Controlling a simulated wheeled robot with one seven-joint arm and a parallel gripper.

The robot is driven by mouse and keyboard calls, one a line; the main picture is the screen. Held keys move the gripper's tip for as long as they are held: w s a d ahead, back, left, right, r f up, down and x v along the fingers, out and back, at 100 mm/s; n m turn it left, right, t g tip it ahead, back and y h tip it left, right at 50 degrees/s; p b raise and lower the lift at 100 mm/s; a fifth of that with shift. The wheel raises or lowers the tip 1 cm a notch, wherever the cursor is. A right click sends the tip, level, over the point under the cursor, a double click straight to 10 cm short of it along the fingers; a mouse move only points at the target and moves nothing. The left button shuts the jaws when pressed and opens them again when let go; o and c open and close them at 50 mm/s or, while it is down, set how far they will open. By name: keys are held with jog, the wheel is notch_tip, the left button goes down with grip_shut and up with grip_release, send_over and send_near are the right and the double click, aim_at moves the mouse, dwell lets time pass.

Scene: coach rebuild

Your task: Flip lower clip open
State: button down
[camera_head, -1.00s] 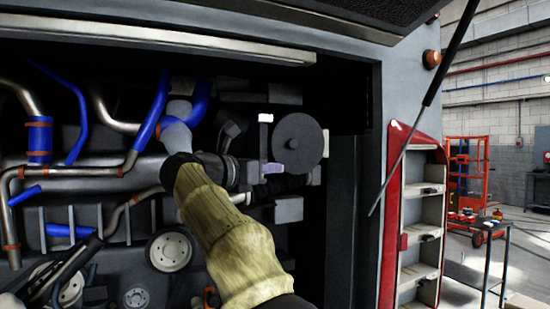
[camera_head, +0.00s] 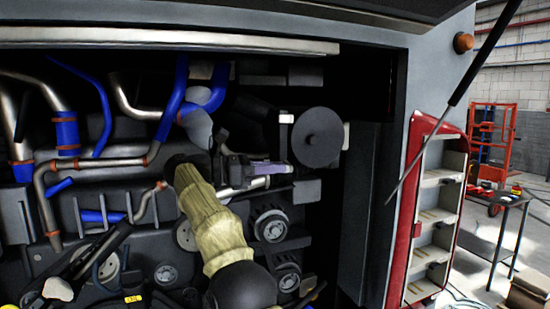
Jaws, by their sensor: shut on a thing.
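My tan-sleeved arm reaches into the dark engine bay from below. My gripper (camera_head: 240,165) is dark grey and small in the head view, just left of the round grey disc (camera_head: 317,140). A pale purple piece (camera_head: 266,168), which looks like the lower clip, lies at its tip, below and left of the disc. The gripper is shut on this piece, though the exact contact is too dark and small to make out. A white block (camera_head: 286,118) sits at the disc's upper left edge.
Metal pipes and blue hoses (camera_head: 67,132) crowd the left. Pulleys (camera_head: 271,226) sit below the gripper. The bay's right wall stands beyond the disc. A gas strut (camera_head: 455,95) slants down on the right, in front of a red-framed shelf unit (camera_head: 432,215).

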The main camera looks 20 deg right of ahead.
dwell(0.4)
jog(key=c, duration=1.5)
grip_release()
jog(key=shift+w, duration=0.1)
jog(key=shift+a, duration=0.1)
